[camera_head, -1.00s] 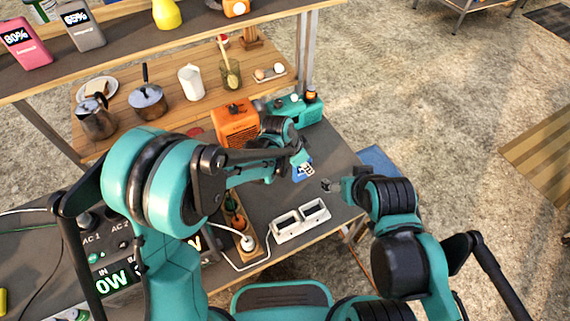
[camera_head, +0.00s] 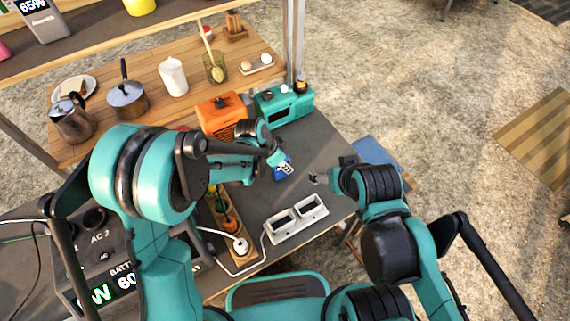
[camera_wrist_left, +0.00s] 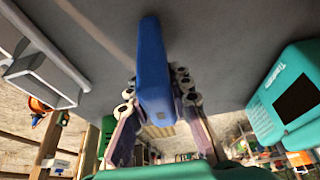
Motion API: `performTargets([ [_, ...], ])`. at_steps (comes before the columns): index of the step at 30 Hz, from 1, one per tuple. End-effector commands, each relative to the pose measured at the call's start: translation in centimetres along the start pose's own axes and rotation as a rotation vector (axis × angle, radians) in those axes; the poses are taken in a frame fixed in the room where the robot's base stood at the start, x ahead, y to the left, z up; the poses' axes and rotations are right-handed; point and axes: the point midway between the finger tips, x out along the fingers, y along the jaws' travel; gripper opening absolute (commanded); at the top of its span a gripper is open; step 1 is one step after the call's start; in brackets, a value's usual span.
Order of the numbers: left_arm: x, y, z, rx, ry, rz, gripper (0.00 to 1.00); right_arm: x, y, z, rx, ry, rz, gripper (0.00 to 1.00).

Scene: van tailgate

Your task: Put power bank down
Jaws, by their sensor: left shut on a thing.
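A blue power bank (camera_head: 282,168) is held in my left gripper (camera_head: 280,160) over the dark tabletop. In the left wrist view, the power bank (camera_wrist_left: 152,65) stands out between the two fingers of my left gripper (camera_wrist_left: 155,110), which are shut on its sides. Its far end is close to the grey table surface; I cannot tell whether it touches. My right gripper (camera_head: 317,178) is near the table's right side, apart from the power bank. Its fingers are too small to tell whether they are open.
A white holder with two openings (camera_head: 296,219) is on the table in front of the power bank. A teal device (camera_head: 284,106) and an orange device (camera_head: 220,114) stand behind. A wooden strip (camera_head: 228,219) with a white plug lies left. Bare tabletop surrounds the power bank.

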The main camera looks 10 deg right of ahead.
Motion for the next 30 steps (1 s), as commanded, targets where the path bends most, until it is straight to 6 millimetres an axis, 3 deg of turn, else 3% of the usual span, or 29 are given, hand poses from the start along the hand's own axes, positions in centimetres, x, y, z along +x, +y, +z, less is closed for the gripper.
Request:
performTargets([
  [2, 0.4, 0.0, 0.1, 0.0, 0.0, 0.0, 0.0, 0.3, 0.0, 0.2, 0.0, 0.0, 0.0, 0.77],
  [3, 0.4, 0.0, 0.1, 0.0, 0.0, 0.0, 0.25, 0.3, 0.0, 0.2, 0.0, 0.0, 0.0, 0.77],
  [5, 0.3, 0.0, 0.1, 0.0, 0.0, 0.0, 0.41, 0.2, 0.0, 0.2, 0.0, 0.0, 0.0, 0.77],
  [17, -0.3, 0.0, -0.1, 0.0, 0.0, 0.0, 0.41, -0.2, 0.0, -0.2, 0.0, 0.0, 0.0, 0.77],
  [30, -9.3, 0.0, -0.1, -0.002, 0.001, -0.001, 0.41, -3.0, 0.0, -2.1, 0.0, 0.0, 0.0, 0.77],
])
